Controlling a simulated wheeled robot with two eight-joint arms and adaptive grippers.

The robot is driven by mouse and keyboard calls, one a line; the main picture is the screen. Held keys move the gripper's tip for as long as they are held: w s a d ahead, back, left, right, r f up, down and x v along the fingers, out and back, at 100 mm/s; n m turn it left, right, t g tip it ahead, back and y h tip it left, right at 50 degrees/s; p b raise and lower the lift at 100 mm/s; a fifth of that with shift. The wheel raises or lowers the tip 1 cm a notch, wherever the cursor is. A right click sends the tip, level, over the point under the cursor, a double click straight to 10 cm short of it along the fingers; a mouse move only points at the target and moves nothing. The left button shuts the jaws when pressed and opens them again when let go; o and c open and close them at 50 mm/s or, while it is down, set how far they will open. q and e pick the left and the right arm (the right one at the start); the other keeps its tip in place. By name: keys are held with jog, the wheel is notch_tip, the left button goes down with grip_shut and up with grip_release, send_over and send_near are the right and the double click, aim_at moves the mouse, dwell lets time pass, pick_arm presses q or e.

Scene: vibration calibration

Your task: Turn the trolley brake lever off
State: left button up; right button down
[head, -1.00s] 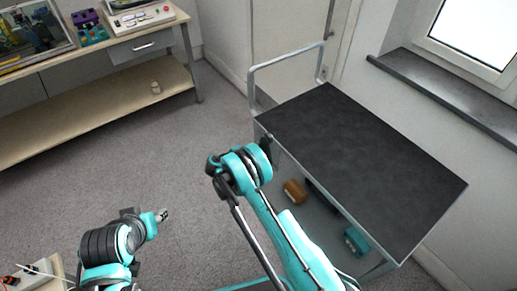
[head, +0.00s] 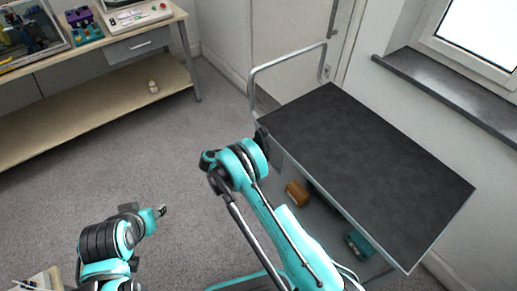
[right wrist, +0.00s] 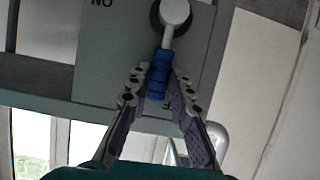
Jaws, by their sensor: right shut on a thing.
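The trolley (head: 370,160) has a black top and a grey rail handle (head: 290,62), and stands on the right in the head view. The brake lever (right wrist: 174,35) shows in the right wrist view as a light rod from a round pivot, with a ribbed blue grip (right wrist: 158,75). My right gripper (right wrist: 157,82) is shut on the blue grip, one finger on each side. In the head view this gripper (head: 262,136) is at the trolley's near left corner and the lever is hidden. My left gripper (head: 160,211) is over the floor, far from the trolley; its jaws are too small to judge.
An orange-brown item (head: 297,193) and a teal item (head: 358,246) lie on the trolley's lower shelf. A grey panel (right wrist: 100,60) with lettering is behind the lever. A workbench (head: 90,120) is at the left, a window sill (head: 450,95) at the right. Grey floor between is open.

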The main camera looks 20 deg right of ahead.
jog(key=c, duration=1.4)
grip_release()
jog(key=shift+o, duration=0.2)
jog(key=v, duration=1.2)
